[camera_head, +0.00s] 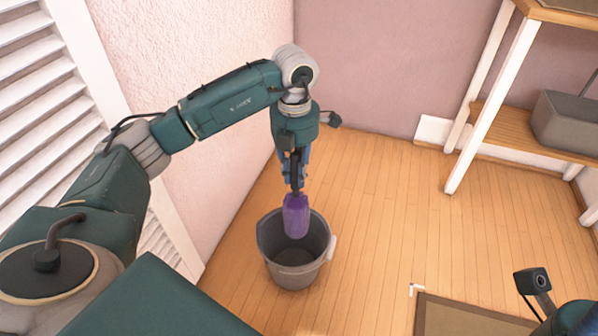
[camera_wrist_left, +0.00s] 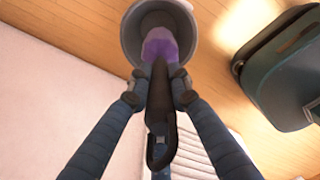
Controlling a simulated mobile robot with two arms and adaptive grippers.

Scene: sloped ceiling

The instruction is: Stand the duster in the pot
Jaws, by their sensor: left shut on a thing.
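The duster has a purple head (camera_head: 296,216) and a dark handle. My left gripper (camera_head: 293,180) is shut on the handle and holds the duster upright, head down. The grey pot (camera_head: 295,277) stands on the wooden floor below, and the purple head overlaps its opening in the head view. In the left wrist view the purple head (camera_wrist_left: 160,45) lies in front of the pot's opening (camera_wrist_left: 130,35), and the dark handle runs between the fingers (camera_wrist_left: 158,85). I cannot tell how deep the head reaches. Part of my right arm (camera_head: 575,318) shows at the lower right; its gripper is out of view.
A pink wall and white louvred shutters (camera_head: 45,80) stand at the left. A white-framed shelf (camera_head: 490,110) with a grey bin (camera_head: 567,125) stands at the right. A brown mat (camera_head: 465,318) lies at the lower right. The floor between pot and shelf is clear.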

